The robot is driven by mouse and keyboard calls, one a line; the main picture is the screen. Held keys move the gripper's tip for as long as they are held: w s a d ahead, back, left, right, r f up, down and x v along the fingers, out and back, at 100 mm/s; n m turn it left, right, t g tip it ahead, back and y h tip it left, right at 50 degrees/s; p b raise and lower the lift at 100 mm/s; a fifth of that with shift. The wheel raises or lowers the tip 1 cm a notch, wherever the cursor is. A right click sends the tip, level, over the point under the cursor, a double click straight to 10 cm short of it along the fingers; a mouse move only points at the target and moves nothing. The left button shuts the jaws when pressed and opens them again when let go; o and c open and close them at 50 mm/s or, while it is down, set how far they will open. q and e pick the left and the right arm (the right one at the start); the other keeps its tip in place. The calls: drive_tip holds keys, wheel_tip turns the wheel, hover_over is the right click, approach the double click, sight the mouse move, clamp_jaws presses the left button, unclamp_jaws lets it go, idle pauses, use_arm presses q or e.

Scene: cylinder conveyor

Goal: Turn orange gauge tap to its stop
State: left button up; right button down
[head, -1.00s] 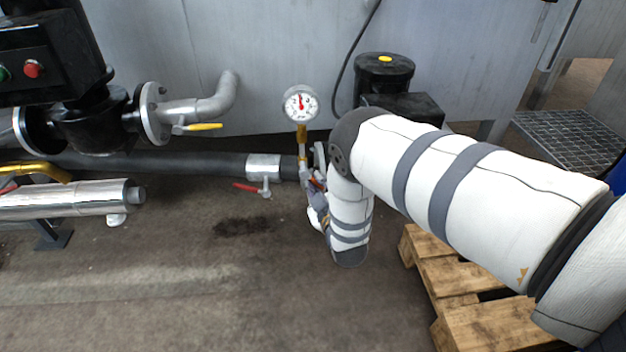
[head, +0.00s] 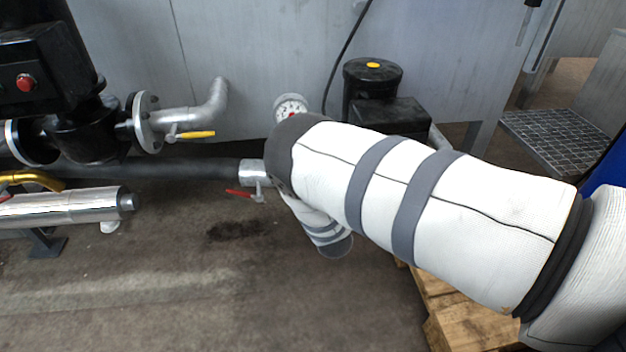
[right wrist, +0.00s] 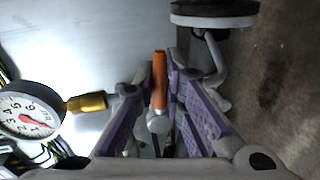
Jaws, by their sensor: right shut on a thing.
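The orange gauge tap handle (right wrist: 159,82) stands between the fingers of my right gripper (right wrist: 162,85) in the right wrist view, and the gripper is shut on it. The round white gauge (right wrist: 27,115) with a red needle sits to the left there, joined by a brass fitting (right wrist: 87,102). In the head view the gauge (head: 291,108) shows just above my right arm. The arm hides the tap and my right gripper in that view. My left gripper is not in view.
A yellow-handled valve (head: 190,135) and a red-handled valve (head: 243,193) are on pipes to the left. A black motor (head: 372,85) stands behind my arm. A wooden pallet (head: 450,310) lies below it. The floor at front left is clear.

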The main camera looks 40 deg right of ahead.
drive_tip(key=shift+d+r+n, duration=0.1)
drive_tip(key=shift+r+n, duration=0.05)
drive_tip(key=shift+n, duration=0.25)
idle(0.3)
drive_tip(key=c, duration=1.7)
unclamp_jaws()
drive_tip(key=shift+o, duration=0.2)
drive_tip(key=shift+s, duration=0.1)
drive_tip(key=v, duration=1.2)
drive_tip(key=shift+r, duration=0.1)
